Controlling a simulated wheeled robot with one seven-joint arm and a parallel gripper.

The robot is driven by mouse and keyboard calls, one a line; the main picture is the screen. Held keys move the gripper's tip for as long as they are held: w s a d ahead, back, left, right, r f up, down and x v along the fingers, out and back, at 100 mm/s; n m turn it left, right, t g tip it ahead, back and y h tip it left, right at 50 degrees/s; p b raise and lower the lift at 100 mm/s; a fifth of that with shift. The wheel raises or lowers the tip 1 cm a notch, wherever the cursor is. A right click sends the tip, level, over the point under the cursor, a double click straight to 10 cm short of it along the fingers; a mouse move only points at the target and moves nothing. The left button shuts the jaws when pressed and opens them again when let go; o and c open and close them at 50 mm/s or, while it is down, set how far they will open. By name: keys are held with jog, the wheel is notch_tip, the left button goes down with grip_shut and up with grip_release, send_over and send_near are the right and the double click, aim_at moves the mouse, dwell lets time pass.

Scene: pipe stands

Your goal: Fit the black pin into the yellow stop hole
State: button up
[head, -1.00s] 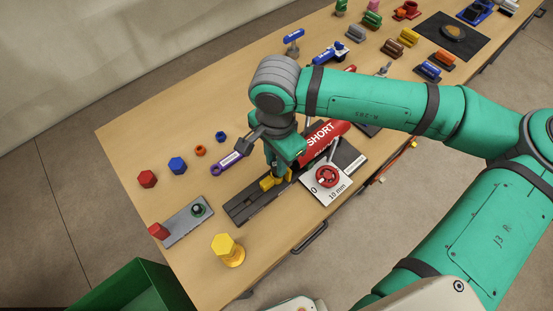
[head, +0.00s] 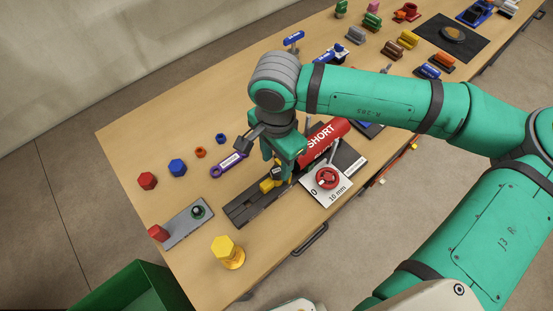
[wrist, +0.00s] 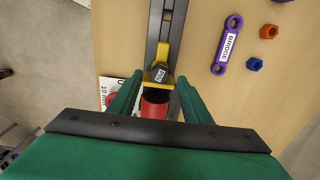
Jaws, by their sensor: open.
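The yellow stop (head: 267,186) sits on the dark slotted rail (head: 245,207); it also shows in the wrist view (wrist: 161,52). The black pin (wrist: 160,75), with a small pale label, stands at the near part of the stop; its head also shows in the head view (head: 277,171). Its shaft is hidden, so I cannot tell how deep it sits in the hole. My gripper (wrist: 158,94) is open, with one green finger on each side of the pin and a gap to it. In the head view my gripper (head: 276,166) is just above the stop.
A red cylinder marked SHORT (head: 325,133) lies along the rail behind the stop. A white card with a red dial (head: 327,177) is beside the rail. A purple link (head: 229,163) lies left of it. A yellow hex post (head: 227,252) stands near the front edge.

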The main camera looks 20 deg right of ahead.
jog(key=shift+r, duration=2.5)
notch_tip(320, 180, up, 11)
jog(key=shift+f, duration=0.15)
